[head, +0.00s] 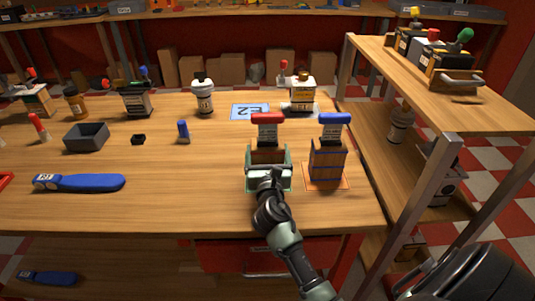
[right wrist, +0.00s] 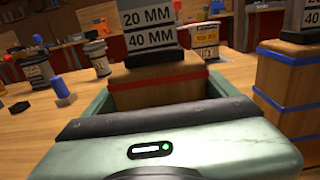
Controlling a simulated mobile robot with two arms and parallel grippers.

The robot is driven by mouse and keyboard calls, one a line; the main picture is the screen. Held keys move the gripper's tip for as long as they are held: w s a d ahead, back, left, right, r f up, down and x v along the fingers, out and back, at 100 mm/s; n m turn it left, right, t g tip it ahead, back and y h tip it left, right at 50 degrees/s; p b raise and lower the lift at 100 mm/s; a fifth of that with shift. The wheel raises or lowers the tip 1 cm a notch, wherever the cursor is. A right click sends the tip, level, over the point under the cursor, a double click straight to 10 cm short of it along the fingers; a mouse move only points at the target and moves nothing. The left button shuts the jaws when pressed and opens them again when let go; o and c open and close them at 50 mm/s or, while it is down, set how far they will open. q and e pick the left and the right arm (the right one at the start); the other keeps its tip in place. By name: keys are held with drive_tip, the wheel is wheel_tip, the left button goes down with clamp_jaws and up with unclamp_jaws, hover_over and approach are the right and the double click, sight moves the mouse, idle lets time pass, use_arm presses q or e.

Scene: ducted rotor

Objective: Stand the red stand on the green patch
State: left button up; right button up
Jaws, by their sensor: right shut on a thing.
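The red stand (head: 268,155) is a wooden block with a red band round its top; the band shows clearly in the right wrist view (right wrist: 160,84). A grey gauge with a red top (head: 268,119) and a "20 MM 40 MM" label stands upright on it. My right gripper (head: 269,160), pale green, is shut on the red stand, one finger on each side. The gripper hides the stand's lower part, so I cannot tell whether it touches the table. My left gripper is out of view.
Close on the right, a blue-banded stand (head: 327,162) with a blue-topped gauge (head: 333,125) sits on an orange-edged patch (head: 342,183). Behind are a blue-white card (head: 249,111) and a white-labelled bottle (head: 302,92). A shelf (head: 450,85) stands right.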

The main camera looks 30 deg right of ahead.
drive_tip(key=o, duration=1.6)
drive_tip(key=shift+f, duration=0.1)
drive_tip(key=shift+r, duration=0.25)
drive_tip(key=shift+s+a+f, duration=0.15)
drive_tip(key=shift+s+a, duration=0.05)
drive_tip(key=shift+s, duration=0.1)
drive_tip(key=v, duration=1.1)
drive_tip(key=shift+b, duration=0.3)
drive_tip(key=shift+s+a, duration=0.1)
drive_tip(key=shift+s, duration=0.05)
